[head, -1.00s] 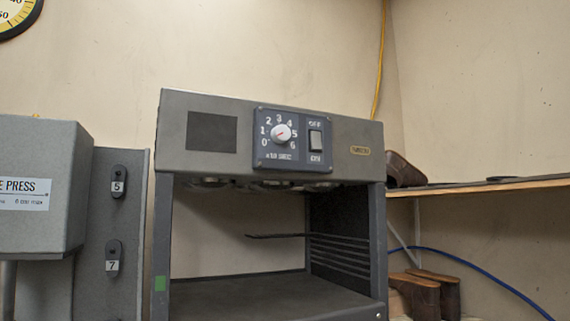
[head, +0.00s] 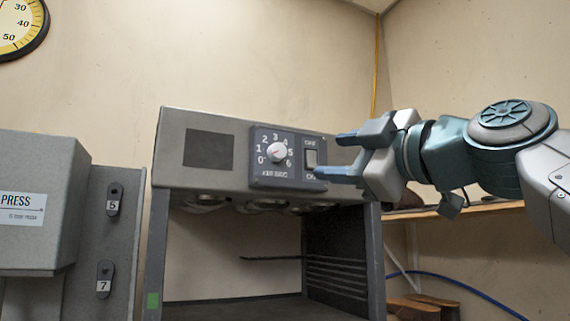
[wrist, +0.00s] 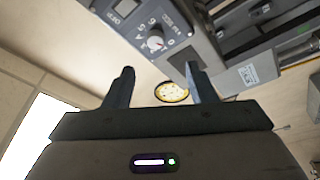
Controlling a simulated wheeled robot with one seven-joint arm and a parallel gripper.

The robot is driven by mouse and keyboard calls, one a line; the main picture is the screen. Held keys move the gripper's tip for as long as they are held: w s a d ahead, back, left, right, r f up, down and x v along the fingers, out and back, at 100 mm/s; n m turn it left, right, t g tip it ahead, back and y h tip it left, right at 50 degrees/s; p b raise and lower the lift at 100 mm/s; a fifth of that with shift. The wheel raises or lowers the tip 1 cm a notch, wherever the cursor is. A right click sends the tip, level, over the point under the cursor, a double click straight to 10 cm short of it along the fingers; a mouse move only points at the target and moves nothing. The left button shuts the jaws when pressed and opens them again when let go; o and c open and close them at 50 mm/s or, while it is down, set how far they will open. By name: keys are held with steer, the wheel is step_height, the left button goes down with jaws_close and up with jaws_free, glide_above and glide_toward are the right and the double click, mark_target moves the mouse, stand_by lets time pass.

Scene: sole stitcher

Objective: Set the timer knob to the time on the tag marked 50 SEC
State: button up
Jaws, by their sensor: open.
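The timer knob (head: 277,152) is a round white knob with a red pointer line, on a dark panel (head: 257,182). The dial around it runs from 0 to 6 and is labelled x10 SEC. The red line seems to lie toward the low numbers on the left, but the exact mark is too small to tell. The knob also shows in the wrist view (wrist: 156,42), beyond the fingertips. My gripper (head: 340,155) is open and empty, to the right of the knob and apart from it, overlapping the panel's right edge in the head view. No 50 SEC tag shows.
An OFF/ON rocker switch (head: 311,158) sits between knob and fingers in the head view. A grey press (head: 40,180) with tabs 5 and 7 stands left. A wooden shelf (head: 490,208) is behind my arm. A yellow dial (head: 18,28) hangs on the wall.

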steer(key=r, duration=0.1)
steer(key=p, duration=0.6)
glide_toward(280, 151)
steer(key=x, duration=0.7)
steer(key=shift+w+a+r, duration=0.1)
steer(key=shift+r, duration=0.05)
steer(key=shift+w+a, duration=0.3)
steer(key=shift+w, duration=0.15)
steer(key=c, duration=1)
